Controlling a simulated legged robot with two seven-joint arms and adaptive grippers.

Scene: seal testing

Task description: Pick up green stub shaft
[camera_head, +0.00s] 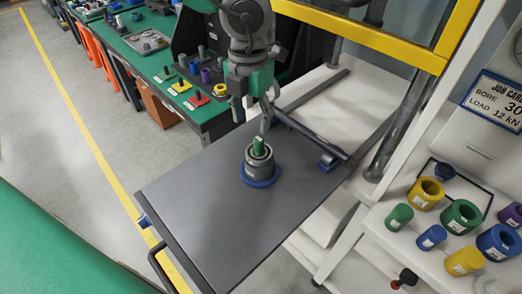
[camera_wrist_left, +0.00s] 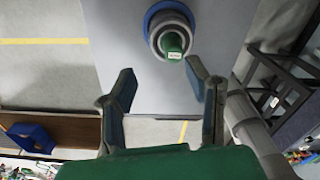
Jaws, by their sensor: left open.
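The green stub shaft (camera_head: 258,145) stands upright in the middle of a grey cylindrical housing (camera_head: 259,162). The housing sits on a blue ring (camera_head: 260,180) on the dark grey plate. In the left wrist view the green stub shaft (camera_wrist_left: 174,45) shows a small white label, with the grey housing (camera_wrist_left: 157,40) and blue ring (camera_wrist_left: 150,17) around it. My left gripper (camera_head: 267,112) hangs above and slightly behind the shaft. In its wrist view the left gripper (camera_wrist_left: 160,70) is open and empty, its fingertips apart and short of the shaft. My right gripper is not in view.
The dark grey plate (camera_head: 200,205) is otherwise mostly clear, with a grey bar (camera_head: 310,135) along its far edge. A yellow frame (camera_head: 360,40) stands behind. A white shelf (camera_head: 405,245) at right holds several coloured cylinders. A green bench (camera_head: 140,55) with parts lies at back left.

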